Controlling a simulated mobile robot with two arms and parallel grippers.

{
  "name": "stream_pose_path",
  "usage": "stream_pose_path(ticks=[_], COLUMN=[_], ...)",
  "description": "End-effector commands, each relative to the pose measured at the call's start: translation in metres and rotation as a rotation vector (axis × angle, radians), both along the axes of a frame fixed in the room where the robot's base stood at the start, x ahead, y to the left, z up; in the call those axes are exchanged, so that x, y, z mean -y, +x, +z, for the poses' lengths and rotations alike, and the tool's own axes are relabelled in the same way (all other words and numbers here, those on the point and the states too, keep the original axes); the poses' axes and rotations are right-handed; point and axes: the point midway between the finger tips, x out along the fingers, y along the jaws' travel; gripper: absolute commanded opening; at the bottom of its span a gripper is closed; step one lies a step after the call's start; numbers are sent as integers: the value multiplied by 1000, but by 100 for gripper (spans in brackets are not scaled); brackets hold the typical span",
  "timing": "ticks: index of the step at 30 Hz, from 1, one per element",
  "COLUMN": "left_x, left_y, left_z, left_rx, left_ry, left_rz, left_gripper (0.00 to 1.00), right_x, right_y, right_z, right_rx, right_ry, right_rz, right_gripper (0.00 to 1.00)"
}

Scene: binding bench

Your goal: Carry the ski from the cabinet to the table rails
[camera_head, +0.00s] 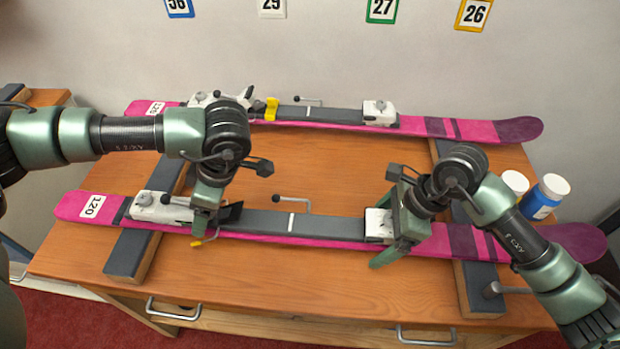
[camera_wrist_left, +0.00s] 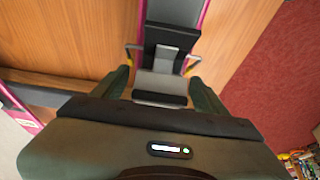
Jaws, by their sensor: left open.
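The near pink and grey ski (camera_head: 265,222), labelled 120, lies across two dark table rails, the left one (camera_head: 127,255) and the right one (camera_head: 480,290). A far pink ski (camera_head: 460,127) lies parallel behind it. My left gripper (camera_head: 210,222) is over the near ski by its white left binding (camera_head: 155,207). In the left wrist view its open fingers (camera_wrist_left: 162,90) stand either side of the ski's binding part (camera_wrist_left: 160,82). My right gripper (camera_head: 392,228) is at the white right binding (camera_head: 378,224); its fingers are partly hidden, so I cannot tell their grip.
The wooden table (camera_head: 300,270) has drawer handles in front. A blue jar (camera_head: 543,198) with a white lid and another white lid (camera_head: 515,182) stand at the right. Number cards (camera_head: 473,14) hang on the wall. The tabletop between the skis is mostly clear.

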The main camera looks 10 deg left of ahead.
Motion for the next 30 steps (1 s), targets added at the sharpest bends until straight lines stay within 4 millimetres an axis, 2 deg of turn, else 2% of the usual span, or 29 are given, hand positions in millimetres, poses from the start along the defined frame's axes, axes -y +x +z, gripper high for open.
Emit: stream_pose_path(ticks=[12,16,23,26,30], left_x=[32,39,44,45,44], left_y=[1,0,0,0,0], left_z=[75,93,107,108,107], left_rx=[4,3,2,1,1], left_ry=[-2,-1,0,0,0], left_rz=[-3,-2,-1,0,0], left_gripper=[73,73,73,73,73], right_x=[0,0,2,7,18], right_y=[0,0,1,2,2], right_z=[0,0,4,15,42], right_rx=[0,0,2,4,6], right_ry=[0,0,0,0,-1], right_rz=[0,0,0,-2,-1], right_gripper=[93,93,93,93,93])
